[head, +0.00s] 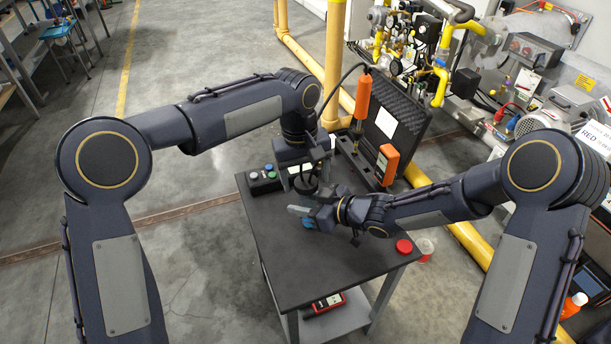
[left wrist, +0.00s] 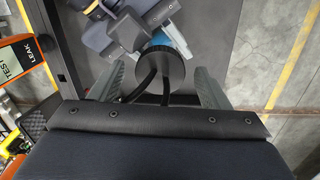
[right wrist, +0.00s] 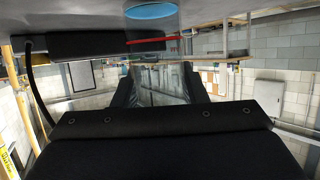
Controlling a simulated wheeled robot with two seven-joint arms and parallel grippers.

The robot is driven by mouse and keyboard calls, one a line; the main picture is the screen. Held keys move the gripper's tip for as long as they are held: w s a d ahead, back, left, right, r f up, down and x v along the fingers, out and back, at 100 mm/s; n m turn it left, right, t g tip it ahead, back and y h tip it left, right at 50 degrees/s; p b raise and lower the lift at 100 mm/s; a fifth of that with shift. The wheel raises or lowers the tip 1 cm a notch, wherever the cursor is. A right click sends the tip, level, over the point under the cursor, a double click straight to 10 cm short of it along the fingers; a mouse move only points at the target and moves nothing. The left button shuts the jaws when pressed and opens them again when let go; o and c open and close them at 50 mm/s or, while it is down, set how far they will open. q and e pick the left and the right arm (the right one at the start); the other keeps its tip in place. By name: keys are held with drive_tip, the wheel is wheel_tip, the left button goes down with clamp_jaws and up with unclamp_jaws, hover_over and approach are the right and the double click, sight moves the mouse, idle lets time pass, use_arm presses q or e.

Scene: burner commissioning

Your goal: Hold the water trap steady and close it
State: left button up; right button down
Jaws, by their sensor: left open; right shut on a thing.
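The water trap shows in the left wrist view as a round dark cap (left wrist: 162,68) with two black hoses, and in the right wrist view as a clear body (right wrist: 160,82). My right gripper (head: 300,211) is shut on the trap's clear body, low over the table. My left gripper (head: 304,176) is open, above and behind it; its fingers stand either side of the cap with gaps between. Whether cap and body meet fully is hidden.
The black table (head: 300,265) is clear at its front. A button box (head: 264,180) stands at its back left, a red cap (head: 404,246) at its right edge. An open case (head: 398,122) with an orange tester (head: 386,164) stands behind. A red meter (head: 325,303) lies on the lower shelf.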

use_arm(q)
wheel_tip(320, 180, up, 4)
drive_tip(key=shift+a+r, duration=0.1)
drive_tip(key=shift+c, duration=0.4)
drive_tip(key=n, duration=0.2)
drive_tip(key=r+n, duration=0.1)
drive_tip(key=n, duration=0.1)
drive_tip(key=r+n, duration=0.1)
drive_tip(key=n, duration=0.1)
drive_tip(key=shift+w, duration=0.1)
drive_tip(key=n, duration=0.1)
drive_tip(key=r+n, duration=0.1)
drive_tip(key=n, duration=0.2)
drive_tip(key=shift+a+r, duration=0.15)
drive_tip(key=shift+r, duration=0.1)
drive_tip(key=f, duration=0.8)
drive_tip(key=shift+d, duration=0.3)
